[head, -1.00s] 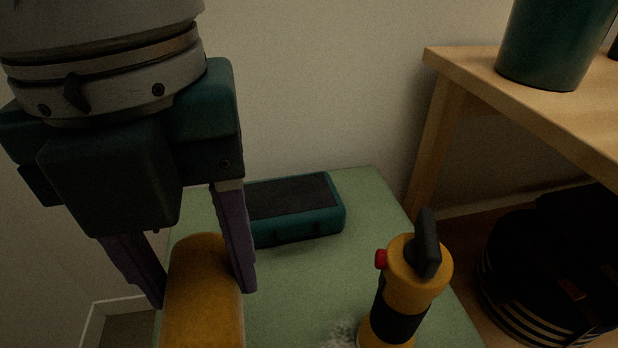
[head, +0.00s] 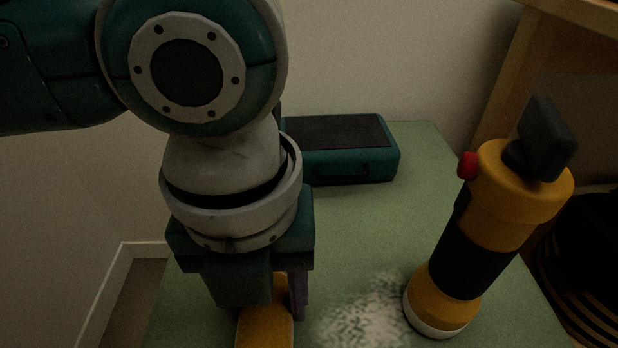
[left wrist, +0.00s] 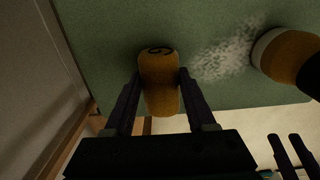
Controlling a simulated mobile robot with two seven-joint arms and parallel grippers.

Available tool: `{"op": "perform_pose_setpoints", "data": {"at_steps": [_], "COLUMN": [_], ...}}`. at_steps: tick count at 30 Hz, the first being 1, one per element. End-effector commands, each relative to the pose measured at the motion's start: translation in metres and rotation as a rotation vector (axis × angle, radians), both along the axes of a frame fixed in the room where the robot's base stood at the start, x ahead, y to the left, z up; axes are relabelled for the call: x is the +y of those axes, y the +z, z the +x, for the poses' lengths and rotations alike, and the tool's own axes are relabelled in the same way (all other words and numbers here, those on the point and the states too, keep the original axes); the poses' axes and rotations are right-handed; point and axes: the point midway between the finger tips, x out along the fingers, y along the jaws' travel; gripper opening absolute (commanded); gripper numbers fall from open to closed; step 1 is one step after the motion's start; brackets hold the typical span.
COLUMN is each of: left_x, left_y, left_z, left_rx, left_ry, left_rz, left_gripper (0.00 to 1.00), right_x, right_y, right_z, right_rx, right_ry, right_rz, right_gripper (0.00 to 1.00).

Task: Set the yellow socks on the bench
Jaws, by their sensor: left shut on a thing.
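The yellow socks, a mustard roll (head: 265,327), are between the fingers of my left gripper (head: 268,300), which is shut on them. In the left wrist view the roll (left wrist: 159,80) has a dark mark at its far end, with one finger of the left gripper (left wrist: 157,85) on each side. The roll is over the green bench top (head: 360,230). I cannot tell whether it touches the top. Two dark fingers, apparently my right gripper (left wrist: 291,150), show apart and empty at the lower right of the left wrist view.
A teal case (head: 350,150) sits at the back. A wooden table (head: 510,70) and a dark striped bag (head: 585,250) are at right.

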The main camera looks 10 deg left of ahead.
Motion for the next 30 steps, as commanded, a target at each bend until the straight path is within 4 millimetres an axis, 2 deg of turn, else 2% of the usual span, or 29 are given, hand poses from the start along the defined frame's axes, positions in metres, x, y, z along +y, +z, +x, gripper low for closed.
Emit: {"op": "perform_pose_setpoints", "data": {"at_steps": [1, 2, 14, 15, 22, 30], "left_x": [-0.0002, -0.0004, 0.0001, 0.0, 0.0, -0.0001], "left_y": [-0.0143, -0.0169, -0.0196, -0.0189, -0.0188, -0.0169], "left_z": [-0.0003, -0.0002, 0.0001, 0.0001, 0.0001, 0.0003], "left_rx": [0.001, 0.0, 0.0, -0.001, 0.0, -0.001], "left_ry": [0.0, -0.001, 0.0, 0.0, 0.0, 0.0], "left_rz": [0.0, -0.001, 0.0, 0.0, 0.0, -0.001], "left_gripper": [0.01, 0.01, 0.01, 0.6, 0.86, 0.86], "right_x": [0.0001, 0.0, 0.0, -0.0001, -0.0008, -0.0014], "right_y": [-0.0105, -0.0118, -0.0101, -0.0098, -0.0098, -0.0094], "right_z": [0.0, 0.0, 0.0, 0.0, -0.0001, -0.0002], "right_rx": [0.0, 0.0, 0.0, 0.0, 0.001, 0.0], "right_ry": [0.0, 0.0, 0.001, 0.001, 0.002, 0.004], "right_rz": [0.0, 0.0, 0.0, 0.0, -0.003, -0.005], "right_gripper": [0.45, 0.45, 0.45, 0.45, 0.45, 0.45]}}
